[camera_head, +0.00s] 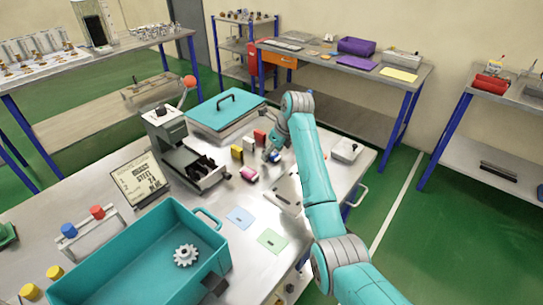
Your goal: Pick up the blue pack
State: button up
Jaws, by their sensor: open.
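My arm reaches across the metal workbench (300,218), and my gripper (272,154) points down near the far middle of it. The gripper is open. A small blue patch, which looks like the blue pack (275,157), shows right at the fingertips. The gripper partly hides it, and I cannot tell whether the fingers touch it. Just left of the gripper stand a yellow pack (237,153), a white pack (248,157) and a red pack (260,137). A magenta pack (249,174) lies nearer to me.
A grey press-like device with an orange-red knob (190,82) stands left of the packs. A teal lid with a handle (226,110) is behind them. A teal bin (130,262) holding a white gear (186,256) is at front left. A white box (346,150) stands right.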

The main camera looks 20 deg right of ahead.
jog(key=c, duration=1)
